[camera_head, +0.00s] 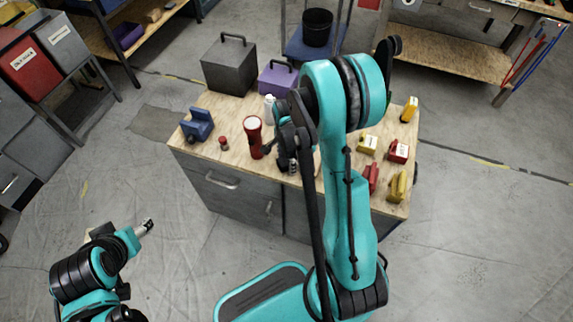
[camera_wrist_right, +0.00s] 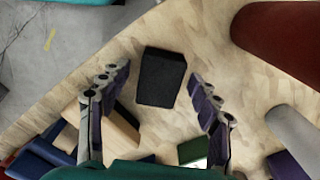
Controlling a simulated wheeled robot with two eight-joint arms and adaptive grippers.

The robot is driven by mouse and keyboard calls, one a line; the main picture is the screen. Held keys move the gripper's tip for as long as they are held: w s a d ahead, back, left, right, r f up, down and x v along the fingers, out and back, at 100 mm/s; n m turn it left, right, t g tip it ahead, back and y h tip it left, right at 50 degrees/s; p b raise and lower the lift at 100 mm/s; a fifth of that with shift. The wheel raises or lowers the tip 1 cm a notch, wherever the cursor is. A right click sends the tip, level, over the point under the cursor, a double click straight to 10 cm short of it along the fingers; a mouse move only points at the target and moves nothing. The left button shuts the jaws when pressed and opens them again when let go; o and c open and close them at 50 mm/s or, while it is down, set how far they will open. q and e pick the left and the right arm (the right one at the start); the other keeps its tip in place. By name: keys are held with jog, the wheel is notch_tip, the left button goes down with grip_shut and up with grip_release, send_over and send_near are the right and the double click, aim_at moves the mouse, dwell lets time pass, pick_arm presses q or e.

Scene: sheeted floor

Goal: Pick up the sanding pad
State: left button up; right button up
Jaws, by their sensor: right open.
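A dark block (camera_wrist_right: 160,77), which looks like the sanding pad, lies on the wooden bench top in the right wrist view. My right gripper (camera_wrist_right: 159,80) is open, with one finger to each side of the block and no visible contact. In the head view my right gripper (camera_head: 287,164) hangs over the front part of the bench, and the block cannot be made out there behind it and the arm. My left gripper (camera_head: 147,226) is low at the left, away from the bench; its jaw gap is too small to judge.
On the bench (camera_head: 222,164) a red flashlight (camera_head: 254,138), a blue vise-like tool (camera_head: 197,126) and a white bottle (camera_head: 269,108) stand left of my right arm. A dark box (camera_head: 229,68) stands behind. Several yellow and red items lie to the right.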

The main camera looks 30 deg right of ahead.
jog(key=shift+r, duration=0.1)
jog(key=shift+c, duration=0.9)
jog(key=c, duration=1)
jog(key=shift+c, duration=0.4)
jog(key=shift+r+p, duration=0.3)
jog(key=shift+r, duration=0.15)
jog(key=r, duration=0.1)
jog(key=r+p, duration=0.2)
jog(key=r, duration=0.1)
jog(key=shift+s, duration=0.25)
jog(key=s+d+r+p, duration=0.2)
jog(key=s+r, duration=0.4)
jog(key=s, duration=0.5)
jog(key=shift+p, duration=0.75)
